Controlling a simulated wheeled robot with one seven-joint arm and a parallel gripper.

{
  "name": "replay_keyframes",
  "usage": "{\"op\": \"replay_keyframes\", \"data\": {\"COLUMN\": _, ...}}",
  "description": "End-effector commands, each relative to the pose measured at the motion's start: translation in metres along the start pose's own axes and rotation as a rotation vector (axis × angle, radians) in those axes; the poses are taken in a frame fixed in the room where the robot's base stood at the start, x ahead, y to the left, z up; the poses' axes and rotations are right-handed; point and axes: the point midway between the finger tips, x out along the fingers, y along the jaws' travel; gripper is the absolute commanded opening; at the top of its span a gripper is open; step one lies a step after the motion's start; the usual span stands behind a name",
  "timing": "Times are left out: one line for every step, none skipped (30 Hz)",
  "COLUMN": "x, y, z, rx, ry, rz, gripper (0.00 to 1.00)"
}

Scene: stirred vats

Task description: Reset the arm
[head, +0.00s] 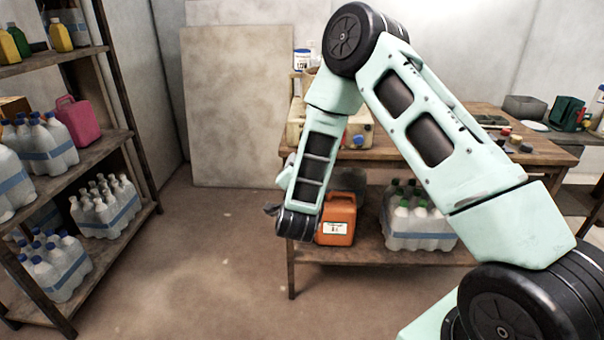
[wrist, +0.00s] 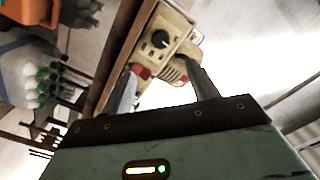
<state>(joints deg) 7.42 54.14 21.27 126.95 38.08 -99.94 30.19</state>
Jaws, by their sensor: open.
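My arm, pale green with black joints, rises from the lower right of the head view and bends down at the elbow. My gripper (head: 277,193) hangs at the end of the forearm, partly hidden by it, in front of the wooden table. In the wrist view my gripper (wrist: 158,72) shows two grey fingers apart with nothing held between them. A beige device (wrist: 178,28) with a black knob and red parts lies beyond the fingers. I cannot tell its distance from them.
The wooden table (head: 480,160) holds the beige box (head: 295,122) and small items. An orange canister (head: 337,222) and wrapped bottles (head: 415,228) stand on its lower shelf. A bottle rack (head: 110,150) stands left. Floor between is clear.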

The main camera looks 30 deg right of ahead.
Motion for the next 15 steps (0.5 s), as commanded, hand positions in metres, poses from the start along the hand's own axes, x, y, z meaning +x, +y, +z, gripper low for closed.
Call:
{"op": "replay_keyframes", "data": {"x": -0.0046, "y": 0.0005, "z": 0.0005, "rx": -0.001, "ry": -0.002, "rz": 0.000, "gripper": 0.59}}
{"op": "replay_keyframes", "data": {"x": -0.0064, "y": 0.0004, "z": 0.0003, "rx": 0.000, "ry": -0.001, "rz": 0.000, "gripper": 0.59}}
{"op": "replay_keyframes", "data": {"x": -0.0082, "y": 0.0002, "z": 0.0000, "rx": 0.000, "ry": 0.000, "rz": 0.000, "gripper": 0.59}}
{"op": "replay_keyframes", "data": {"x": -0.0092, "y": 0.0000, "z": -0.0001, "rx": 0.000, "ry": 0.000, "rz": 0.000, "gripper": 0.59}}
{"op": "replay_keyframes", "data": {"x": -0.0099, "y": 0.0000, "z": -0.0002, "rx": 0.000, "ry": 0.001, "rz": -0.001, "gripper": 0.59}}
{"op": "replay_keyframes", "data": {"x": -0.0105, "y": -0.0001, "z": -0.0003, "rx": 0.000, "ry": 0.001, "rz": -0.001, "gripper": 0.59}}
{"op": "replay_keyframes", "data": {"x": -0.0106, "y": -0.0001, "z": -0.0004, "rx": 0.000, "ry": 0.001, "rz": -0.001, "gripper": 0.59}}
{"op": "replay_keyframes", "data": {"x": -0.0107, "y": -0.0001, "z": -0.0004, "rx": 0.000, "ry": 0.001, "rz": 0.000, "gripper": 0.59}}
{"op": "replay_keyframes", "data": {"x": -0.0106, "y": -0.0001, "z": -0.0005, "rx": 0.000, "ry": 0.001, "rz": 0.000, "gripper": 0.59}}
{"op": "replay_keyframes", "data": {"x": -0.0105, "y": -0.0001, "z": -0.0005, "rx": 0.000, "ry": 0.001, "rz": 0.000, "gripper": 0.59}}
{"op": "replay_keyframes", "data": {"x": -0.0105, "y": -0.0001, "z": -0.0005, "rx": 0.000, "ry": 0.001, "rz": 0.000, "gripper": 0.59}}
{"op": "replay_keyframes", "data": {"x": -0.0104, "y": -0.0001, "z": -0.0005, "rx": 0.000, "ry": 0.001, "rz": 0.000, "gripper": 0.59}}
{"op": "replay_keyframes", "data": {"x": -0.0104, "y": -0.0001, "z": -0.0004, "rx": 0.000, "ry": 0.001, "rz": 0.000, "gripper": 0.59}}
{"op": "replay_keyframes", "data": {"x": -0.0103, "y": -0.0001, "z": -0.0004, "rx": 0.000, "ry": 0.001, "rz": 0.000, "gripper": 0.59}}
{"op": "replay_keyframes", "data": {"x": -0.0103, "y": 0.0000, "z": -0.0004, "rx": 0.000, "ry": 0.001, "rz": 0.000, "gripper": 0.59}}
